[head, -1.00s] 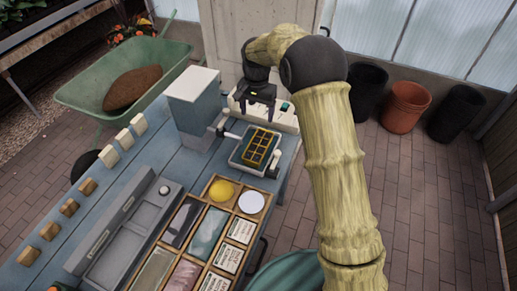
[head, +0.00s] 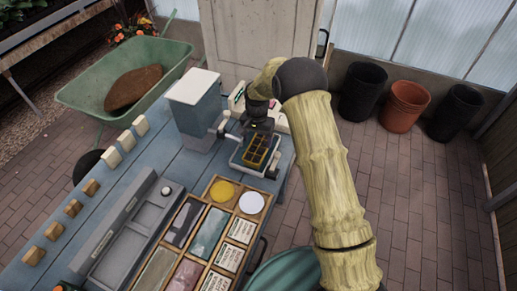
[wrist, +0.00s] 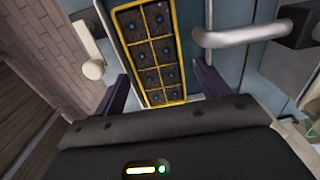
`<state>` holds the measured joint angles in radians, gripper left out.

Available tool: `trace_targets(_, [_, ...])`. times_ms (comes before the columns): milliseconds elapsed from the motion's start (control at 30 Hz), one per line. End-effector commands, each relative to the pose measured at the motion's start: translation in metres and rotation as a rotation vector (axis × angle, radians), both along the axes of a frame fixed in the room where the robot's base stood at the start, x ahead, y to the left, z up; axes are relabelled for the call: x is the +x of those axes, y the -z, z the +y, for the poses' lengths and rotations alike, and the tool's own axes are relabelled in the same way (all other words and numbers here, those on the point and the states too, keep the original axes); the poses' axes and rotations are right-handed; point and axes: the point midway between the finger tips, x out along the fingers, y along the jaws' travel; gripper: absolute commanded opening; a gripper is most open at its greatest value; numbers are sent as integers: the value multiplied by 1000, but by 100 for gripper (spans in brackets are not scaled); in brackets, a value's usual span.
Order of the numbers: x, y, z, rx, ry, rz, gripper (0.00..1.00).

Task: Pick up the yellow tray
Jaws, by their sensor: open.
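The yellow tray (head: 256,150) is a small rectangular tray with a yellow rim and two rows of dark cells. It sits in a grey holder (head: 238,163) at the far end of the blue table. In the wrist view the yellow tray (wrist: 154,45) lies just beyond my gripper, with dark filling and small round spots in its cells. My gripper (wrist: 165,80) is open, one finger to either side of the tray's near end. In the head view my gripper (head: 258,128) hangs over the tray's far part and hides some of it. I cannot tell whether the fingers touch it.
A grey-blue box with a white top (head: 195,100) stands left of the holder. A metal handle (wrist: 235,37) is close to the right finger. A wooden sectioned box (head: 215,225) lies nearer on the table. Dark and terracotta pots (head: 405,107) stand on the floor.

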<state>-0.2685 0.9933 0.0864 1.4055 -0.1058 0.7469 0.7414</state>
Motion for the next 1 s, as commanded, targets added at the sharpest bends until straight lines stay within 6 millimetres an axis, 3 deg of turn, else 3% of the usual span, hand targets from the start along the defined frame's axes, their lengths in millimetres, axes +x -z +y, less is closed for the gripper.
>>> trace_targets(267, [0, 2, -1, -1, 0, 1, 75])
trace_targets(700, [2, 50, -5, -1, 1, 1, 75])
trace_targets(1000, [2, 52, -4, -1, 0, 0, 75])
